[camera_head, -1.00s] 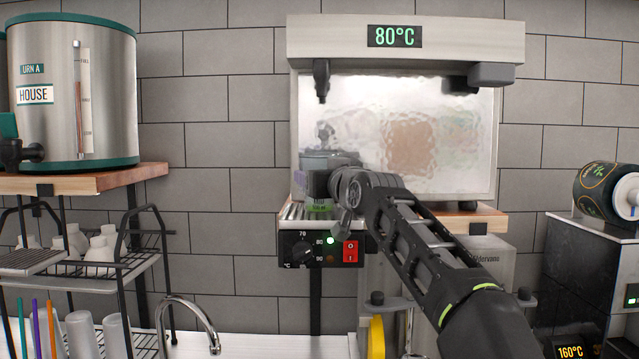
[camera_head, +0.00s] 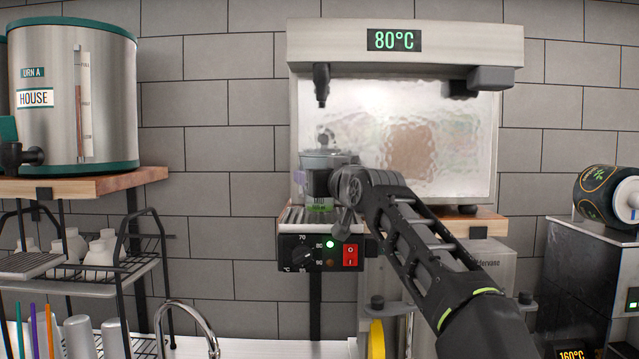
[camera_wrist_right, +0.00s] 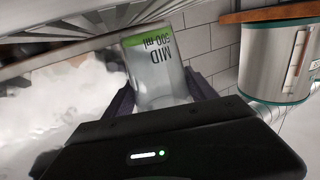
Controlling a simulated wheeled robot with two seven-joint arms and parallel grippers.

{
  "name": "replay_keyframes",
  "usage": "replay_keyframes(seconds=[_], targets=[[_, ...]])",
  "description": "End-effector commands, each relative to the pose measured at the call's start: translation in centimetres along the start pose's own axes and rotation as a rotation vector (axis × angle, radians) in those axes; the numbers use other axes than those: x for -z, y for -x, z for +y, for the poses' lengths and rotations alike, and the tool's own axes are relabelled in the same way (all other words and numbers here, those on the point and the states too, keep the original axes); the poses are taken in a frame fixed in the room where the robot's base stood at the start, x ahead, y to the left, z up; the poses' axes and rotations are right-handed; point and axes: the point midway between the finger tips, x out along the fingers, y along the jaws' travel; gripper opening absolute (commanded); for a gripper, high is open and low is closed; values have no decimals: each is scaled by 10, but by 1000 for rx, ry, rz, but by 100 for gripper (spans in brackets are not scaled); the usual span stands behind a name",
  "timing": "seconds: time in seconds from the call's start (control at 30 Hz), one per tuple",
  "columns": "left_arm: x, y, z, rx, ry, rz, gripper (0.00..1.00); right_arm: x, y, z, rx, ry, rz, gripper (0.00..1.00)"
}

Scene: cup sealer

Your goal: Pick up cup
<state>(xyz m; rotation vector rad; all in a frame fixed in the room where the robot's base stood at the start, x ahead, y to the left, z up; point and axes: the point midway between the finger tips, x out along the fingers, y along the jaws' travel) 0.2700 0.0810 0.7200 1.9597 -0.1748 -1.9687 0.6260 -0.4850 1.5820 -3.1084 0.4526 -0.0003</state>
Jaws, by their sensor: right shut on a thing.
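The cup (camera_wrist_right: 155,75) is clear with a green band and the printed words "MID 500 ml". In the right wrist view it stands between the two dark fingers of my right gripper (camera_wrist_right: 165,92), which is shut on it. In the head view the cup (camera_head: 319,205) shows only in part, at the drip grate under the left nozzle of the metal machine. My right gripper (camera_head: 322,184) and wrist cover much of it. I cannot tell whether its base touches the grate. My left gripper is not in view.
The machine (camera_head: 405,45) reads 80°C and its nozzle (camera_head: 321,84) hangs close above the cup. A control box (camera_head: 322,252) sits below the grate. At left are an urn (camera_head: 105,95) on a wooden shelf and a rack with white cups (camera_head: 98,252). A black roll (camera_head: 607,195) is at right.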

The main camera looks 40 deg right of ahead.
Motion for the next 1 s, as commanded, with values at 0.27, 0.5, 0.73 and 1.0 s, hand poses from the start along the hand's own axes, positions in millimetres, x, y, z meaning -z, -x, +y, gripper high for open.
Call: replay_keyframes(seconds=[0.27, 0.5, 0.73, 1.0], targets=[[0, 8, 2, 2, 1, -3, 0, 40, -1, 0, -1, -1, 5, 0], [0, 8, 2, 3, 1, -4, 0, 60, -1, 0, -2, 0, 4, 0], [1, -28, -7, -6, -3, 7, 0, 56, 41, -18, 8, -2, 9, 0], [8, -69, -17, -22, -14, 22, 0, 55, 114, -44, 10, -5, 10, 0]])
